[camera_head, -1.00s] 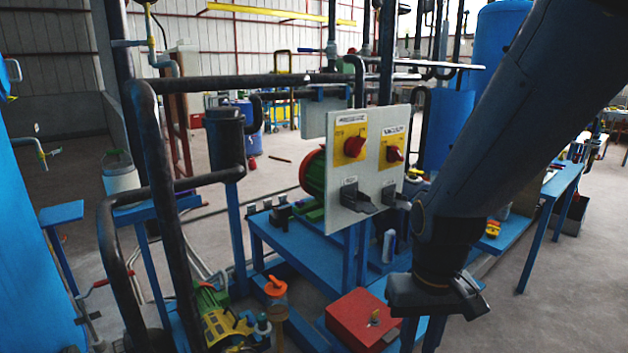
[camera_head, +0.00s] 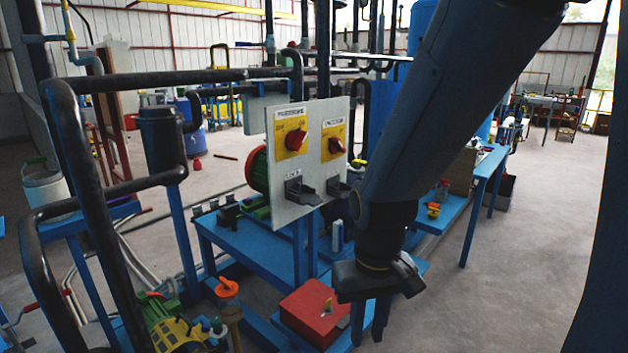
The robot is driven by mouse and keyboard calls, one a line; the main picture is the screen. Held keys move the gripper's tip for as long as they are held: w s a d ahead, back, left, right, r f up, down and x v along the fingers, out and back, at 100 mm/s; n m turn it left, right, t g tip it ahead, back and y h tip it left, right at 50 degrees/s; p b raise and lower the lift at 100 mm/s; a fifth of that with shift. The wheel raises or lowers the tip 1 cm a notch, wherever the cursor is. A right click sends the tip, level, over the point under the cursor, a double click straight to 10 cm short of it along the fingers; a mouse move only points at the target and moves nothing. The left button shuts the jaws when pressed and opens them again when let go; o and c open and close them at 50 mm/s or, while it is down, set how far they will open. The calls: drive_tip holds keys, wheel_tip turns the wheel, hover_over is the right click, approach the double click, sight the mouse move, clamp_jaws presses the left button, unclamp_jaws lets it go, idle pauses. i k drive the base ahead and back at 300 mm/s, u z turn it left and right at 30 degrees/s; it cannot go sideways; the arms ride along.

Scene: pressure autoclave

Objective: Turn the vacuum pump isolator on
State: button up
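A pale upright panel (camera_head: 283,198) stands in the middle of the view. It carries two red rotary knobs on yellow plates. The right one, the vacuum isolator (camera_head: 336,145), has a label above it that is hard to read; its knob looks tilted. The left one, the pressure isolator (camera_head: 296,140), is labelled too. Two dark padlock-like fittings (camera_head: 300,191) sit below them. My gripper (camera_head: 382,292) hangs pointing down, to the right of and lower than the panel, apart from it. Its fingers are not clear, so its opening cannot be told.
A blue bench (camera_head: 262,243) stands under the panel. A red box (camera_head: 310,312) lies low in front, left of my gripper. Thick dark pipes (camera_head: 62,150) and a green and yellow pump (camera_head: 172,328) fill the left. Open floor (camera_head: 530,225) lies at the right.

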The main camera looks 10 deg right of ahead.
sight(336, 147)
drive_tip(key=k, duration=0.55)
drive_tip(key=z, duration=0.7)
drive_tip(key=i, duration=1)
drive_tip(key=u, duration=0.15)
